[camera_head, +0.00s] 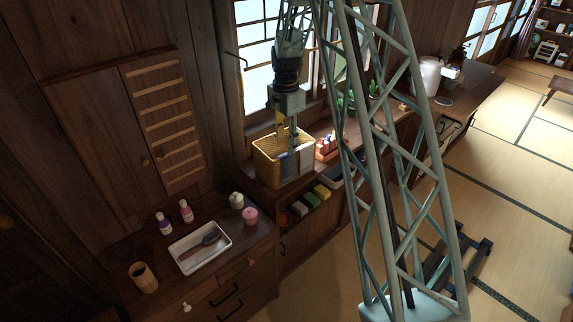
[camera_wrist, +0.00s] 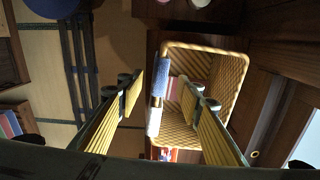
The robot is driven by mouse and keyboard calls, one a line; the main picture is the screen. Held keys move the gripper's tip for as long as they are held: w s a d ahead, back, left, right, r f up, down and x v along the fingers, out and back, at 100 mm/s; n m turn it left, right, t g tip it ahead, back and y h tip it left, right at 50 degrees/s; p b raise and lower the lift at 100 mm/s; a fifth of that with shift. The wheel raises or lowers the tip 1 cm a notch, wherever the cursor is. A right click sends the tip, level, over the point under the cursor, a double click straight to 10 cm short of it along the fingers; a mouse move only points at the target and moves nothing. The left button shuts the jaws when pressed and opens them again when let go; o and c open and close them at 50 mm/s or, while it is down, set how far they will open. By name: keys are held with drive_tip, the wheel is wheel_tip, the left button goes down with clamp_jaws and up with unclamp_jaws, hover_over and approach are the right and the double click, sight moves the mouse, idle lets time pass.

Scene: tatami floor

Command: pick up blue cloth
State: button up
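A tan woven basket (camera_head: 268,162) stands on the wooden counter below the window; the wrist view looks down into it (camera_wrist: 232,62). The blue cloth (camera_wrist: 163,82) hangs folded over the basket's left rim in the wrist view. A white cloth (camera_wrist: 154,121) hangs beside it on the same rim. My gripper (camera_wrist: 166,86) is open and points down at the basket. Its two fingers stand apart on either side of the rim and blue cloth, one outside and one over the inside. I cannot tell whether a finger touches the cloth. In the head view my gripper (camera_head: 291,140) is at the basket.
A bottle caddy (camera_head: 326,147) and potted plants stand right of the basket. Folded coloured items (camera_head: 310,200) lie on a shelf below. A white tray with a brush (camera_head: 200,247), bottles and jars cover the nearer cabinet. The wall and window are close behind.

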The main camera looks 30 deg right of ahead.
sight(286, 155)
drive_tip(key=shift+f, duration=1.85)
drive_tip(key=shift+d+f, duration=0.15)
drive_tip(key=shift+f, duration=2.45)
drive_tip(key=shift+c, duration=0.9)
drive_tip(key=c, duration=0.7)
